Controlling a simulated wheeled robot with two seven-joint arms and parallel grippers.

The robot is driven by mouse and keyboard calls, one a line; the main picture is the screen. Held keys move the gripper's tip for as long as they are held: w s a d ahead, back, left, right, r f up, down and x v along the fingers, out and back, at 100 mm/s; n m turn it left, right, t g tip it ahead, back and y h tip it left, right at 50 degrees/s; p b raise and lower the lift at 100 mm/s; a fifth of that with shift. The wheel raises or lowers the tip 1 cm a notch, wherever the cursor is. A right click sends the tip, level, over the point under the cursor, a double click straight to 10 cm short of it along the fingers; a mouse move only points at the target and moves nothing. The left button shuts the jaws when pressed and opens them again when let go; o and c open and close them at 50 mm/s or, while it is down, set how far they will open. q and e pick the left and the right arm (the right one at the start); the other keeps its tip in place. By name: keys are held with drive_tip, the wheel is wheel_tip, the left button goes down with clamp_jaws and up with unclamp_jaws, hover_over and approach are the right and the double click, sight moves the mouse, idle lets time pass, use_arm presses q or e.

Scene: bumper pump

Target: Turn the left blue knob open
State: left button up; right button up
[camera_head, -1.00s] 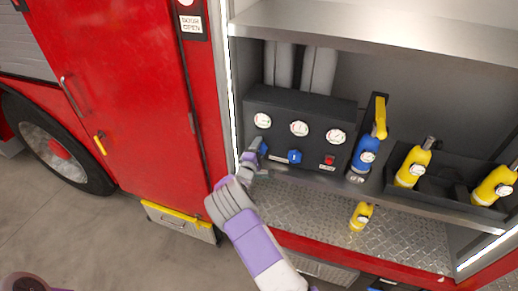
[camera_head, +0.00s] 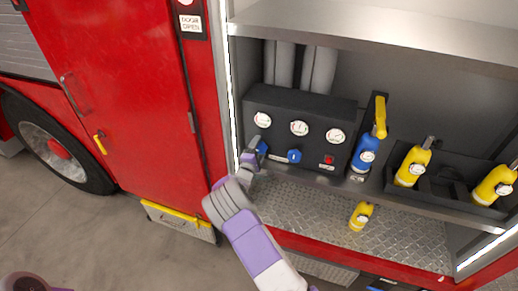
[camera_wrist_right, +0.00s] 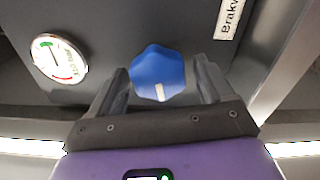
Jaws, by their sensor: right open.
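The left blue knob (camera_head: 262,148) is on the lower left of the dark gauge panel (camera_head: 300,107). It shows clearly in the right wrist view as a faceted blue knob (camera_wrist_right: 157,72) with a pale mark on its lower edge. My right gripper (camera_head: 256,152) is at this knob. In the right wrist view its two fingers (camera_wrist_right: 161,82) are apart, one on each side of the knob, with visible gaps. Contact is not visible. A second blue knob (camera_head: 294,156) sits to the right on the panel. My left gripper is not in view.
Three round gauges line the panel, with a red switch (camera_head: 328,160) at lower right. A blue bottle (camera_head: 365,152) and yellow bottles (camera_head: 412,166) stand to the right. The compartment's left edge (camera_head: 234,110) is close to my right gripper. A shelf (camera_head: 380,32) spans above.

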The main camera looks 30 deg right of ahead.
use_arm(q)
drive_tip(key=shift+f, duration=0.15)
use_arm(e)
drive_tip(key=v, duration=0.7)
drive_tip(key=shift+d, duration=0.1)
drive_tip(key=s+a+f+m+g+y+b, duration=0.25)
drive_tip(key=s+f+y, duration=0.35)
drive_tip(key=f, duration=0.7)
drive_tip(key=s+a+f+m+g+y+b, duration=0.2)
drive_tip(key=s+a+f+m+g+y, duration=0.15)
drive_tip(key=s+f, duration=0.75)
use_arm(q)
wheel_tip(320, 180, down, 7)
drive_tip(key=b, duration=0.2)
drive_tip(key=shift+b, duration=0.4)
use_arm(e)
drive_tip(key=s+a+f+m+g+y, duration=0.2)
drive_tip(key=s+a+m+y, duration=0.1)
drive_tip(key=s+a, duration=0.5)
drive_tip(key=s+a+f+m+g+y, duration=0.3)
drive_tip(key=s+a+m+y, duration=0.1)
drive_tip(key=s+a, duration=0.5)
drive_tip(key=shift+s+a+f+y, duration=0.2)
drive_tip(key=shift+s+a+y, duration=0.15)
drive_tip(key=shift+a+y, duration=0.4)
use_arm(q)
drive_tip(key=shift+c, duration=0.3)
use_arm(e)
drive_tip(key=shift+c, duration=0.3)
